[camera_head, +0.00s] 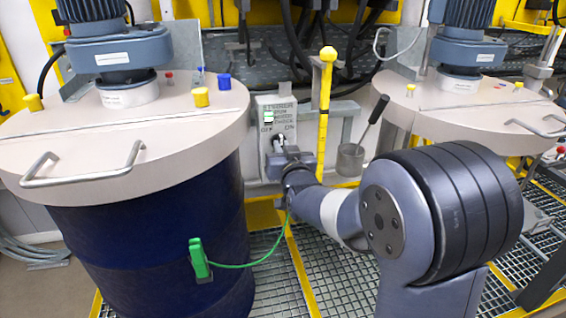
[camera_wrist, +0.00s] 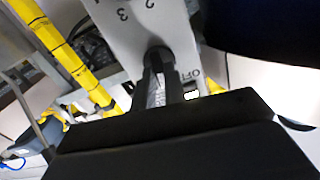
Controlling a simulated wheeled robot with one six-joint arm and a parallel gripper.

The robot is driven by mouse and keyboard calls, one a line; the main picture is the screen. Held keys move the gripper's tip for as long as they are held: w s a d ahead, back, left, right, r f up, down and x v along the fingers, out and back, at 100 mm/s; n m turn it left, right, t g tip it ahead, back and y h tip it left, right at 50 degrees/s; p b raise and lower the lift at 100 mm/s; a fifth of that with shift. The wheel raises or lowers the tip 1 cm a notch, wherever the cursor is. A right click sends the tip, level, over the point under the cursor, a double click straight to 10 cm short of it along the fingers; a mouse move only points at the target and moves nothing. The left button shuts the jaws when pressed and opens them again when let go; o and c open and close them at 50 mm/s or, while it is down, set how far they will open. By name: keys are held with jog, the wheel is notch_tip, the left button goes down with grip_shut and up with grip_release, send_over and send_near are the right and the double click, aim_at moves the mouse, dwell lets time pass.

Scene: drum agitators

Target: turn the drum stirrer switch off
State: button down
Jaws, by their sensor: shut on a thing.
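The stirrer switch box (camera_head: 272,107) is a light grey panel between the two drums, with green-lit lines and the labels OFF on the left and ON on the right. My gripper (camera_head: 279,141) reaches the box below these labels.
A blue drum (camera_head: 150,245) with a beige lid (camera_head: 130,130) and motor stands close on the left. A second lid (camera_head: 470,115) is on the right. A yellow post (camera_head: 325,110) and a grey cup (camera_head: 350,158) are right of the box. A green clamp (camera_head: 199,260) with cable hangs on the drum.

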jog(key=shift+a+n+b, duration=0.1)
jog(key=shift+n+b, duration=3)
jog(key=shift+n, duration=1.4)
jog(key=c, duration=1.5)
grip_release()
jog(key=shift+o, duration=0.2)
jog(key=shift+s, duration=0.1)
jog(key=s+d, duration=0.2)
jog(key=s, duration=0.8)
jog(key=shift+s, duration=0.25)
jog(key=w+a, duration=0.2)
jog(key=w, duration=0.8)
jog(key=shift+w, duration=0.3)
